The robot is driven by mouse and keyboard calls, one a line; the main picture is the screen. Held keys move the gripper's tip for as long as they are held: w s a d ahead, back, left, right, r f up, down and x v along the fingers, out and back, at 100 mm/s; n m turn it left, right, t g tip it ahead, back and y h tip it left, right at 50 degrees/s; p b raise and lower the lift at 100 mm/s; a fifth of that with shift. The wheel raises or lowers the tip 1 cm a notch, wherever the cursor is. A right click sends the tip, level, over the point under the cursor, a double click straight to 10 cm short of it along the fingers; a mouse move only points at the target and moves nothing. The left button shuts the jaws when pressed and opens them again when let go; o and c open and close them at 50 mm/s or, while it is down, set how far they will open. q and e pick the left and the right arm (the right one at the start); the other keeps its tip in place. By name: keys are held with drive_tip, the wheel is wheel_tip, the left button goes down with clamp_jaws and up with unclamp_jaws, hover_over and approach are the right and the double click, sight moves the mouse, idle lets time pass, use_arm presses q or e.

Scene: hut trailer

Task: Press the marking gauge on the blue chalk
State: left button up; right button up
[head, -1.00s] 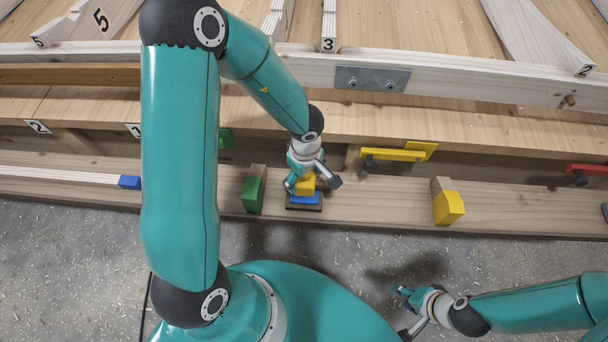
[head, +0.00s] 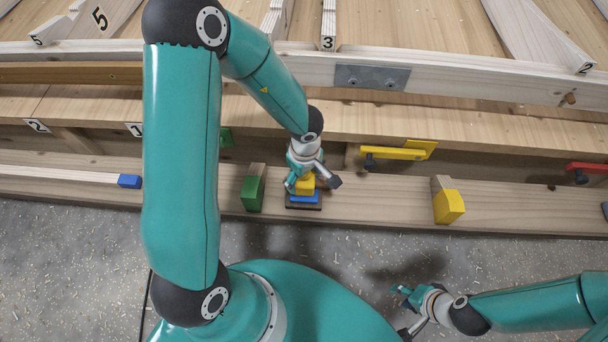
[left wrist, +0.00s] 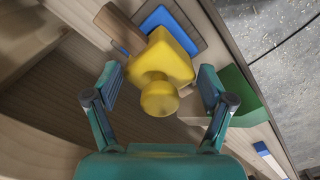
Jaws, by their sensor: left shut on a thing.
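The marking gauge, a yellow block with a round yellow knob and a wooden stem (left wrist: 121,30), is between the fingers of my left gripper (head: 313,183). Its yellow head also shows in the head view (head: 305,188). My left gripper is shut on it, pointing down at the beam. The blue chalk (head: 304,198) is a flat blue pad in a dark base, directly under the gauge. In the left wrist view, the gauge hides part of the chalk (left wrist: 160,17). I cannot tell whether they touch. My right gripper (head: 405,312) is open and empty above the floor.
A green block (head: 252,194) stands left of the chalk on the beam, a yellow block (head: 449,207) right of it. A blue block (head: 129,181) is further left. A yellow clamp (head: 393,155) and a red clamp (head: 585,168) sit behind. The beam between chalk and yellow block is clear.

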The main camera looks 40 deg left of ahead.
use_arm(q)
drive_tip(key=shift+s+f+p, duration=0.1)
drive_tip(key=shift+f+p, duration=0.05)
drive_tip(key=shift+p, duration=0.3)
idle(1.5)
wheel_tip(320, 180, up, 7)
drive_tip(key=p, duration=0.9)
drive_tip(key=shift+p, duration=0.3)
drive_tip(key=shift+w, duration=0.2)
idle(0.5)
